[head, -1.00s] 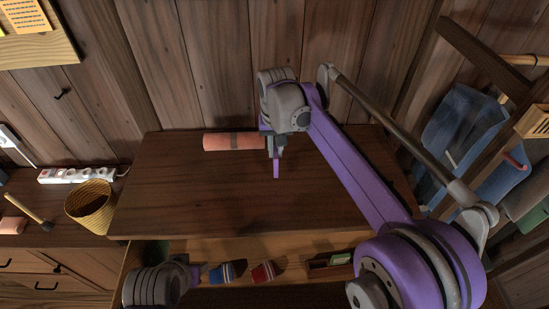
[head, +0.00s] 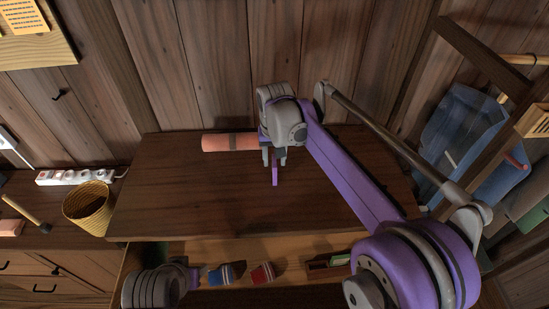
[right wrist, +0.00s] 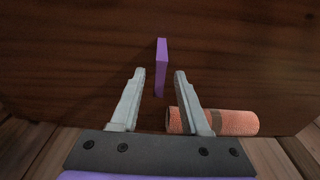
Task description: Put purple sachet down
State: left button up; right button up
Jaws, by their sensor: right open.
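The purple sachet (head: 275,175) stands on edge on the dark wooden tabletop (head: 190,195), in front of the orange roll. My right gripper (head: 274,155) is open just behind it in the head view. In the right wrist view the sachet (right wrist: 161,68) is between and beyond the open fingertips (right wrist: 160,73), with a gap on each side. Its lower edge seems to rest on the wood, though contact is hard to judge. My left arm (head: 155,287) shows at the bottom left; its fingers are not clear.
An orange roll (head: 229,142) lies close to my right gripper and also shows in the right wrist view (right wrist: 235,122). An open drawer below the tabletop's front edge holds a blue item (head: 222,274) and a red item (head: 263,272). The tabletop's left and front are clear.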

jog(key=shift+r, duration=0.25)
notch_tip(320, 180, up, 12)
jog(key=s+p, duration=0.1)
